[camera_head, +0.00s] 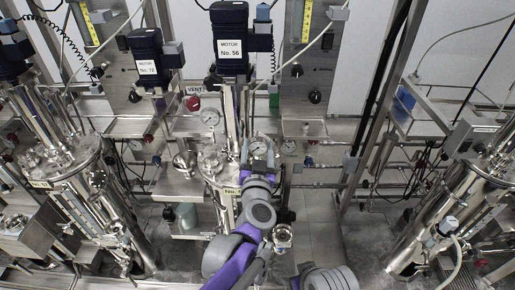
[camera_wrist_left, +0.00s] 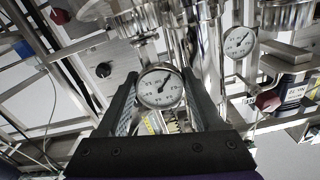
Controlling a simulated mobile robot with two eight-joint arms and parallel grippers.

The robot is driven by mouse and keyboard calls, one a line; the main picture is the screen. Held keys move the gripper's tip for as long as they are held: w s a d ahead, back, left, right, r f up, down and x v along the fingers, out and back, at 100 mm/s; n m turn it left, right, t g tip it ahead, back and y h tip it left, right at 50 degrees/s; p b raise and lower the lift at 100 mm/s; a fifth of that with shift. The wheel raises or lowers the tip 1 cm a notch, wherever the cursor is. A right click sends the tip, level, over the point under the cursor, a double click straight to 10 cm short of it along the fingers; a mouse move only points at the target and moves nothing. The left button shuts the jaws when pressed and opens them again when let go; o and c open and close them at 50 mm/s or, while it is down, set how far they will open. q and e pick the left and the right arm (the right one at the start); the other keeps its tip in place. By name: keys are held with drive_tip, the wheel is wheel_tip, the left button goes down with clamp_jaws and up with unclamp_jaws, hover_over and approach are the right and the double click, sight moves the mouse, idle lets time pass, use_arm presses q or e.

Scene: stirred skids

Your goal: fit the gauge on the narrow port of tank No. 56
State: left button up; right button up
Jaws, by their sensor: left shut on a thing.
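The tank No. 56 (camera_head: 214,172) stands at the centre of the head view, with a polished lid carrying several fittings. Its dark motor (camera_head: 230,17) above bears the label No. 56. My left gripper (camera_head: 258,157) is at the right edge of the lid, shut on a round white-faced gauge (camera_head: 259,149). In the left wrist view the gauge (camera_wrist_left: 160,88) sits between the two fingers (camera_wrist_left: 163,100), dial toward the camera. The narrow port cannot be made out, and whether the gauge touches the lid cannot be told. My right gripper is out of view.
Another gauge (camera_head: 210,117) stands behind the lid, beside a red VENT fitting (camera_head: 193,103). Tank No. 72's motor (camera_head: 146,44) is to the left. A metal tank (camera_head: 445,215) stands at the right.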

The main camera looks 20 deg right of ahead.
use_arm(q)
drive_tip(key=shift+f, duration=0.1)
idle(0.3)
drive_tip(key=o, duration=1.5)
drive_tip(key=v, duration=0.8)
drive_tip(key=shift+a, duration=0.1)
